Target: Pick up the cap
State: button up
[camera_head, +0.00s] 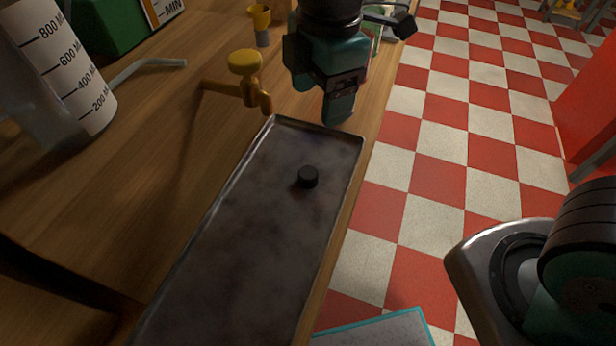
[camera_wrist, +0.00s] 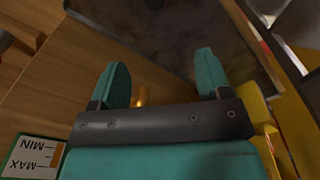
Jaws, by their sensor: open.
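The cap (camera_head: 308,177) is a small black cylinder. It stands on the dark metal tray (camera_head: 235,240), nearer the tray's far end, in the head view. My gripper (camera_head: 338,108) is teal and black. In the head view it hangs near the tray's far right corner, beyond the cap and apart from it. In the wrist view my gripper (camera_wrist: 161,75) shows two teal fingers spread wide with nothing between them. The tray (camera_wrist: 200,25) fills the top of that view. A small dark shape at the top edge there is too cut off to identify.
A yellow-knobbed brass tap (camera_head: 245,75) stands at the tray's far left corner. A graduated white vessel (camera_head: 60,65) and a green box (camera_head: 110,25) stand on the wooden table (camera_head: 150,140). Checkered floor (camera_head: 440,170) lies to the right.

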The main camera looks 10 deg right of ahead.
jog(key=w+a+f+n, duration=0.1)
jog(key=f+n, duration=0.1)
send_over(308, 173)
jog(key=shift+n+h, duration=0.3)
jog(key=shift+h, duration=0.1)
notch_tip(308, 173, down, 12)
jog(key=shift+w+a+r+b, duration=0.1)
jog(key=shift+r+b, duration=0.15)
jog(key=shift+b, duration=0.15)
jog(key=shift+f, duration=2.75)
jog(key=c, duration=1)
